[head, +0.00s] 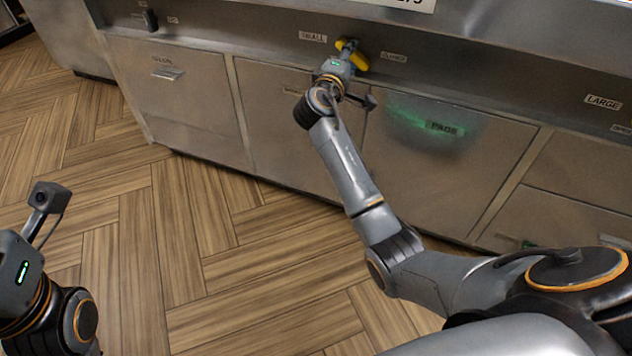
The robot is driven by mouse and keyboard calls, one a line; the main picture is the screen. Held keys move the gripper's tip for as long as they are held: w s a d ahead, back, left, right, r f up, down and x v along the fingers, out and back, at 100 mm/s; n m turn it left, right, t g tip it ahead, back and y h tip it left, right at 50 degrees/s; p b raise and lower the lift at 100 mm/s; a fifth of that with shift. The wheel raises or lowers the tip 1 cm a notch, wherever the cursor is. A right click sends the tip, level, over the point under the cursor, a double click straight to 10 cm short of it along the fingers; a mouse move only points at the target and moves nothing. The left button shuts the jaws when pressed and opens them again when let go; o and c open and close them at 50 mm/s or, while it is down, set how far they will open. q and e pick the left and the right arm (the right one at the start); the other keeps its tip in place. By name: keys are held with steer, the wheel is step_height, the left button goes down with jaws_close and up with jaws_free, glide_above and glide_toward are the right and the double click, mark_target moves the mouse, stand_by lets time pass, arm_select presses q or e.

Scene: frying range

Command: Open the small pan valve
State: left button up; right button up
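The small pan valve is a yellow handle (359,61) on the steel front panel, between a label reading SMALL (312,37) and a label that looks like CLOSED (393,57). My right gripper (346,47) is up at the yellow handle and overlaps its left part. The gripper's body hides its fingers, so I cannot tell whether they are shut on the handle or only touching it. My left arm's end shows at the lower left, above the floor, far from the valve. Its fingers are outside the picture.
Steel cabinet doors run below the panel, one with a green PADS label (444,128). A LARGE label (602,102) is at the right. A drawer handle (168,74) and a dark knob (150,20) are at the left. The wooden floor (220,240) is clear.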

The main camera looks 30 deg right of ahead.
steer(key=p+v, duration=0.3)
steer(key=v, duration=0.9)
steer(key=a+f+n+y+p, duration=0.3)
steer(key=a+f+y+p, duration=0.25)
steer(key=f+p, duration=0.5)
steer(key=s+a+f+g+y+p, duration=0.2)
steer(key=s+f+g+y+p, duration=0.1)
steer(key=s+f+p, duration=0.5)
step_height(320, 180, down, 3)
steer(key=shift+a+f+m+y+p, duration=0.1)
steer(key=shift+a+m+y+p, duration=0.25)
steer(key=shift+y, duration=0.2)
